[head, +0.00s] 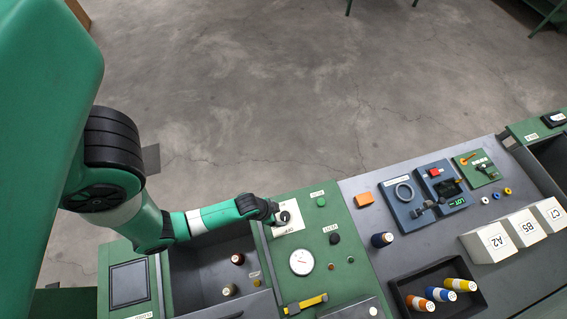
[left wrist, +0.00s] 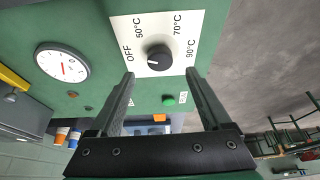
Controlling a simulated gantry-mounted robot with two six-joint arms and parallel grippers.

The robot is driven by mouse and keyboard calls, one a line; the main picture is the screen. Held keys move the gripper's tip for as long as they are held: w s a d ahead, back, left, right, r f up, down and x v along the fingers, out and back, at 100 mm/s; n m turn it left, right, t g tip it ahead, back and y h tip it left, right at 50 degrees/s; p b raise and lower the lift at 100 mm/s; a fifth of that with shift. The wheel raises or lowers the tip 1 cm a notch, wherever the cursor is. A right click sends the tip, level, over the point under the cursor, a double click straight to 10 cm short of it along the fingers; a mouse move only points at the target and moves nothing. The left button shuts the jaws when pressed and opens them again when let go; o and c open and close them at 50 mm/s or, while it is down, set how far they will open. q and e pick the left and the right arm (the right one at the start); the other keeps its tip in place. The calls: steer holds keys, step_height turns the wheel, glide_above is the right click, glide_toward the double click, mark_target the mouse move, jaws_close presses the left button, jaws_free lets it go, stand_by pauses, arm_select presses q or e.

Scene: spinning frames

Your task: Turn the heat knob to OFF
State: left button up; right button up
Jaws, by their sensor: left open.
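The heat knob (left wrist: 159,57) is a round black knob on a white plate (left wrist: 185,20) marked OFF, 50°C, 70°C and 90°C. In the left wrist view a small white mark shows on the knob's lower left, the side where OFF is printed. My left gripper (left wrist: 160,74) is open, with one fingertip to each side of the knob in that view; I see no contact. In the head view my left gripper (head: 274,210) is over the plate (head: 290,226) and partly hides the knob. My right gripper is not in view.
A white gauge (head: 302,262), a green button (head: 321,201) and a black button (head: 334,238) are on the same green panel. A yellow handle (head: 305,304) lies at its front. An open bin is left of the panel.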

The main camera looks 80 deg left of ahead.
mark_target(285, 216)
arm_select(q)
steer(key=b+x, duration=0.1)
steer(key=x, duration=0.4)
steer(key=shift+w+f, duration=0.1)
steer(key=shift+f, duration=0.15)
jaws_close()
